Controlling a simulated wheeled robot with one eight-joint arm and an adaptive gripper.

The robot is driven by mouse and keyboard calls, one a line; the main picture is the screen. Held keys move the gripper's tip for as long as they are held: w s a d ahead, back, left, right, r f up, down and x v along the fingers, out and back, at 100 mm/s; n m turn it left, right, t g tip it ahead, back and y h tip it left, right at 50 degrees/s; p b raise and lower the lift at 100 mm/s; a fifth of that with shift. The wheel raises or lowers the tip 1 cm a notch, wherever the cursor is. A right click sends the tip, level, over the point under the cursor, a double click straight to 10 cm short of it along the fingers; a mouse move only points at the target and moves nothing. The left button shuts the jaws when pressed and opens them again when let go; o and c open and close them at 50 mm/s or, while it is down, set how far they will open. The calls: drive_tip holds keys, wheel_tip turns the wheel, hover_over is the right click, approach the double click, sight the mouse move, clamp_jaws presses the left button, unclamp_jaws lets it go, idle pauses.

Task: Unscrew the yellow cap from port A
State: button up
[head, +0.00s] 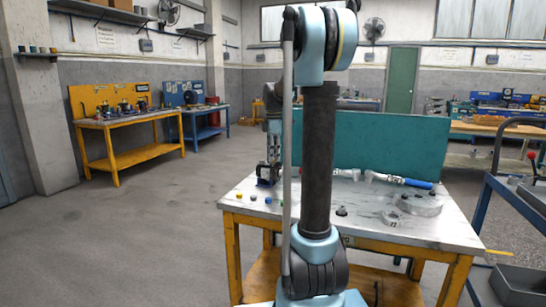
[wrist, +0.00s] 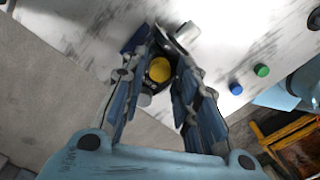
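The yellow cap (wrist: 159,69) is seen in the wrist view between the two fingers of my gripper (wrist: 156,50). It sits on a dark body, the motor, partly hidden behind the fingers. The fingers stand apart, with a small gap visible on both sides of the cap. The cap on the motor cannot be made out there. The port's letter is not legible.
A blue cap (wrist: 236,88) and a green cap (wrist: 261,70) lie loose on the white tabletop, right of the motor in the wrist view. A teal panel (head: 390,145) stands behind.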

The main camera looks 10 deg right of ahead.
drive_tip(key=m, duration=0.7)
drive_tip(key=shift+m, duration=0.4)
clamp_jaws()
drive_tip(key=n, duration=0.4)
drive_tip(key=shift+n, duration=0.9)
